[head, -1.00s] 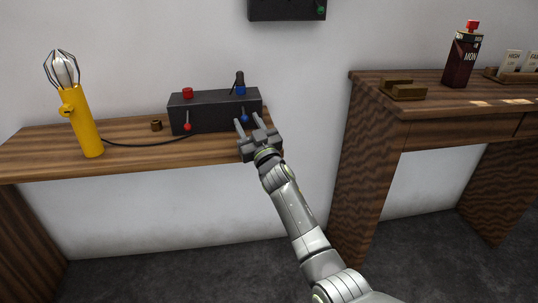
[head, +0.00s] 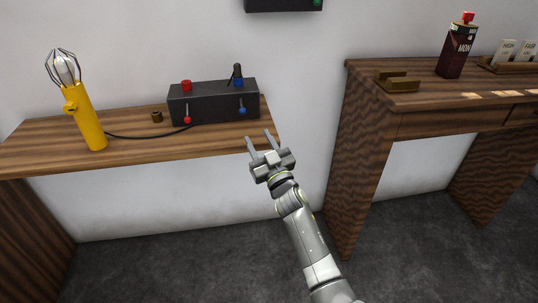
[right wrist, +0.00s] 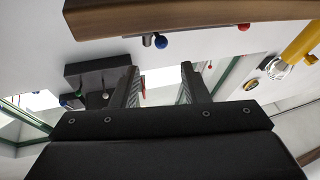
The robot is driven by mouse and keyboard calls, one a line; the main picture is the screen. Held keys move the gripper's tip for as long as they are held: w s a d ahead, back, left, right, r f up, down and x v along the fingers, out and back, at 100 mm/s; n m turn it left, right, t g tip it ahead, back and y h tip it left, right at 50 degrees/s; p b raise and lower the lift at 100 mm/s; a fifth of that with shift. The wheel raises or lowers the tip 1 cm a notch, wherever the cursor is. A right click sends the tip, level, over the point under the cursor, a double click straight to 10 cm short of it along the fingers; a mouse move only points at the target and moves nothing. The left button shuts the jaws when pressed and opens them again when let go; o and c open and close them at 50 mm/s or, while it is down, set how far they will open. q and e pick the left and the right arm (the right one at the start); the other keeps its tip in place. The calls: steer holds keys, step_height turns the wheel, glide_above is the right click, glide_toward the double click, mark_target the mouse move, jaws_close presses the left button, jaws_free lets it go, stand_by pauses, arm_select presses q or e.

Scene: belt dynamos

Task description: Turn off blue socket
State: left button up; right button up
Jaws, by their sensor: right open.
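The black socket box (head: 205,108) sits on the left wooden shelf. Its blue socket (head: 238,82) is on top at the right, with a black plug (head: 237,70) in it. A lever with a blue ball (head: 242,110) is on the box front below that socket, its ball at the lower end. My right gripper (head: 258,138) is open and empty, in front of the shelf's right front corner, below and right of the blue lever and apart from it. In the right wrist view a blue ball (right wrist: 161,41) shows beyond the fingers. My left gripper is out of view.
A red socket (head: 186,85) and red-ball lever (head: 187,120) are at the box's left. A cable runs to a yellow lamp (head: 87,120). A dark panel (head: 283,4) hangs above. A wooden desk (head: 425,97) stands right, beyond a gap.

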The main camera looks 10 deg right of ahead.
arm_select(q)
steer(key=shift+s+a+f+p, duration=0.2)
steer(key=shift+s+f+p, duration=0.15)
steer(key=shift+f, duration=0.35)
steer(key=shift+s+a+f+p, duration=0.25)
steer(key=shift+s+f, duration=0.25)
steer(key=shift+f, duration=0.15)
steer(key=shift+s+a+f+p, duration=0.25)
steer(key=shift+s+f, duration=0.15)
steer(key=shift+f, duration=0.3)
arm_select(e)
steer(key=shift+v, duration=2.9)
